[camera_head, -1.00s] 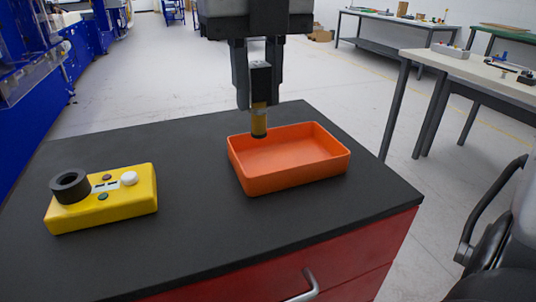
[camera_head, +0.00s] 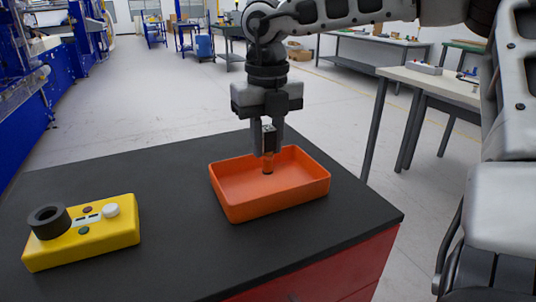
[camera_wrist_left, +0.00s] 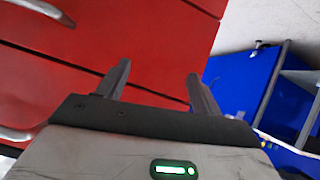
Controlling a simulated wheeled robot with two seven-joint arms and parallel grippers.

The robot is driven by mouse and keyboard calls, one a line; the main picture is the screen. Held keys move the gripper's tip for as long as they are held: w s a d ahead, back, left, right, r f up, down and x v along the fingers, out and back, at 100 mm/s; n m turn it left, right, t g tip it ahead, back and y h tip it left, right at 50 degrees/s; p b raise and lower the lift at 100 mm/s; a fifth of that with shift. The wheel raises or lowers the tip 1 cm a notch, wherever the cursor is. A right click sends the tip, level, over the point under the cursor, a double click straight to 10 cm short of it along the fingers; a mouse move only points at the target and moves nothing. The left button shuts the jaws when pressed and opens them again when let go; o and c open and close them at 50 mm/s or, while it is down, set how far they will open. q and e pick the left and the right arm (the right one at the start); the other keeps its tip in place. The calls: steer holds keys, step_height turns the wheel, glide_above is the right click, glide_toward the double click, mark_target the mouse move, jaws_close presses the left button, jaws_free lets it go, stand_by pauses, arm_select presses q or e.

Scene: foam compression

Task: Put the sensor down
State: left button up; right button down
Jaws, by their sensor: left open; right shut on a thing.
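I cannot tell whether the sensor touches the tray floor. My left gripper (camera_wrist_left: 158,85) is open and empty in the left wrist view, in front of red drawer fronts; it is not seen in the head view.
A yellow box (camera_head: 85,240) with a black ring and buttons sits at the left of the dark tabletop (camera_head: 165,185). The tabletop between box and tray is clear. Red drawers with metal handles (camera_wrist_left: 40,10) are below. Other benches stand behind.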

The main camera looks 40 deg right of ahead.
mark_target(268, 156)
steer(key=shift+d+f, duration=0.2)
steer(key=shift+f, duration=1.55)
steer(key=shift+f+b, duration=0.2)
steer(key=shift+b, duration=0.1)
steer(key=c, duration=1.2)
jaws_free()
steer(key=shift+r, duration=0.15)
step_height(268, 156, up, 12)
steer(key=shift+r+p, duration=0.1)
steer(key=shift+p, duration=0.55)
